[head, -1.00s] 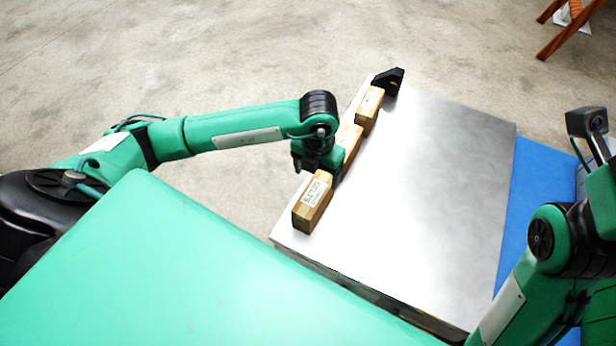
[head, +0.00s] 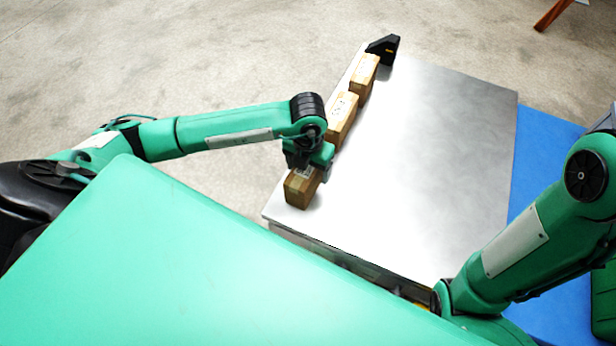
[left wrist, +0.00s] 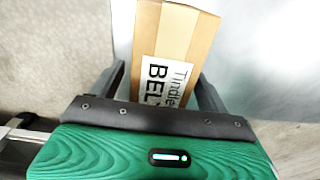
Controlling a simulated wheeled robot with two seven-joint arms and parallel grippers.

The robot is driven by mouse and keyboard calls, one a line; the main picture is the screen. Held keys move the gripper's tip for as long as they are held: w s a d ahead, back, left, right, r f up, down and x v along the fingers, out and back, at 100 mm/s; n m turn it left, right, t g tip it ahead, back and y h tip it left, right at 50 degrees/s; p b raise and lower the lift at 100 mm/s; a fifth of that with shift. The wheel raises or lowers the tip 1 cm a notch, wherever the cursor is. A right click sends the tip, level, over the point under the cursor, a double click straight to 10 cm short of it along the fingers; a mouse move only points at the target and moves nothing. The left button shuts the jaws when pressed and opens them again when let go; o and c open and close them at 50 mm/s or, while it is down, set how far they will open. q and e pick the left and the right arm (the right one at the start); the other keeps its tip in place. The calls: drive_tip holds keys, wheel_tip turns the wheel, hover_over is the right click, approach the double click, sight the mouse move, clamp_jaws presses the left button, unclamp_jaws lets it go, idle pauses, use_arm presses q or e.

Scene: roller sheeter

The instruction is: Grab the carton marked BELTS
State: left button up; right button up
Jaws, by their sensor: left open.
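The carton marked BELTS (head: 299,190) is a brown cardboard box with a white label. It stands at the near left edge of the metal table top, the nearest of three in a row. In the left wrist view the carton (left wrist: 172,50) shows its tape and a label reading "Tindle" and "BEL", the rest cut off by my gripper body. My left gripper (head: 310,168) is directly over the carton and hides part of its top. In the left wrist view its open fingers (left wrist: 161,72) are on either side of the carton. My right gripper is not in view.
Two similar cartons, a middle one (head: 342,118) and a far one (head: 364,75), stand along the table's left edge. A black object (head: 383,48) is at the far corner. The rest of the metal table top (head: 430,160) is clear. A blue surface (head: 545,160) lies to its right.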

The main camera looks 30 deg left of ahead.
use_arm(q)
wheel_tip(320, 180, down, 2)
drive_tip(key=shift+f+b, duration=0.25)
drive_tip(key=shift+b, duration=0.2)
drive_tip(key=shift+r, duration=0.1)
drive_tip(key=c, duration=1.4)
